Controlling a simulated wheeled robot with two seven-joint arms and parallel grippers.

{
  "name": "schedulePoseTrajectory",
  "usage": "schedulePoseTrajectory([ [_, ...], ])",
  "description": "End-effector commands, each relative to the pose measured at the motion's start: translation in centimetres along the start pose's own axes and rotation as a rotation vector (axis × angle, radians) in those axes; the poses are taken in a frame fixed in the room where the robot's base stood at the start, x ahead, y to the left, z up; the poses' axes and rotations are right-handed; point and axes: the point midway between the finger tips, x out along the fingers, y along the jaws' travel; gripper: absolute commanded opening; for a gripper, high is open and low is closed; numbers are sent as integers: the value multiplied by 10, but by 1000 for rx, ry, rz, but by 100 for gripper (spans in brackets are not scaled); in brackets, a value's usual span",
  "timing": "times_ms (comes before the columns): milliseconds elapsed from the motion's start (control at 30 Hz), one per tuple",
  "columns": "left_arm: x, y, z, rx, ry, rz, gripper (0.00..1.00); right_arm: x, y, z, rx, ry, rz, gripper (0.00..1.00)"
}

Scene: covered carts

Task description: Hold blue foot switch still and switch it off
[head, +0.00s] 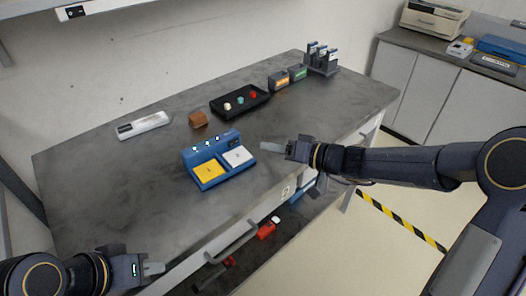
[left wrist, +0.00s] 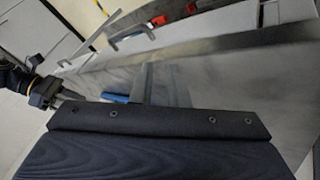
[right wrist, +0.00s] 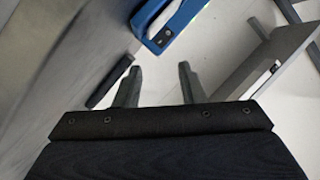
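The blue foot switch (head: 218,149) lies on the grey bench top in the head view, with a yellow pedal (head: 209,171) and a white pedal (head: 238,157). Small lights glow along its back edge. Part of it shows at the top of the right wrist view (right wrist: 158,44). My right gripper (head: 272,148) is just right of the switch, apart from it. Its fingers are spread and empty in the right wrist view (right wrist: 158,85). My left gripper (head: 153,268) is low at the bench's front, away from the switch. Its fingers look apart and empty in the left wrist view (left wrist: 161,84), though faint.
Behind the switch lie a brown block (head: 198,119), a black tray (head: 240,103) with small coloured pieces, and a white device (head: 144,125). Boxes (head: 279,80) and a dark rack (head: 321,60) stand at the far end. A drawer handle (head: 232,243) juts from the front.

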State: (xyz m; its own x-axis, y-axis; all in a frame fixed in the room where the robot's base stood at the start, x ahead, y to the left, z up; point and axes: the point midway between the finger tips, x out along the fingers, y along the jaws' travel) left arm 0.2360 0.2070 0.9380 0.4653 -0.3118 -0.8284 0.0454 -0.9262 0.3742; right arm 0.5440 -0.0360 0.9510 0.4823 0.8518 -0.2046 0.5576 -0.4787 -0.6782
Motion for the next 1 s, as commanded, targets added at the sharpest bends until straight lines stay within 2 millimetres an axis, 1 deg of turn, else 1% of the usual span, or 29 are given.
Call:
schedulePoseTrajectory([
  [33, -1, 0, -5, 14, -7, -2, 21, 2, 3, 0, 0, 5, 0, 36],
  [67, -3, 0, -10, 28, -14, -4, 25, 3, 3, 0, 0, 7, 1, 36],
  [167, -12, 2, -33, 97, -48, -17, 38, 2, 2, -1, -1, 7, 1, 36],
  [267, -20, 6, -70, 202, -100, -34, 51, 2, 2, 0, -1, 6, 1, 36],
  [300, -22, 8, -86, 250, -124, -41, 56, 2, 2, 0, -1, 6, 0, 36],
  [333, -23, 10, -98, 287, -142, -47, 59, 2, 2, 0, -1, 6, 0, 36],
  [400, -24, 14, -127, 370, -184, -60, 59, 2, 2, 0, -1, 6, 0, 36],
  [467, -22, 20, -151, 439, -219, -70, 59, 2, 2, 0, -1, 5, 0, 36],
  [500, -20, 23, -167, 484, -243, -75, 59, 2, 2, 0, -1, 5, 0, 36],
  [567, -14, 30, -190, 549, -279, -84, 59, 2, 2, 0, -1, 5, 0, 36],
  [600, -10, 34, -204, 592, -303, -89, 59, 2, 2, 0, -1, 5, 0, 36],
  [667, -2, 42, -225, 654, -337, -96, 59, 2, 2, 0, -1, 5, 0, 36],
  [700, 5, 47, -238, 695, -362, -101, 59, 2, 2, 0, 0, 5, 0, 36],
  [800, 24, 61, -267, 790, -422, -109, 59, 2, 2, 0, 0, 5, 0, 36],
  [900, 46, 75, -291, 874, -479, -116, 59, 2, 2, 0, -1, 5, 0, 36],
  [1000, 67, 87, -306, 942, -531, -119, 59, 2, 2, 0, 0, 5, 0, 36],
])
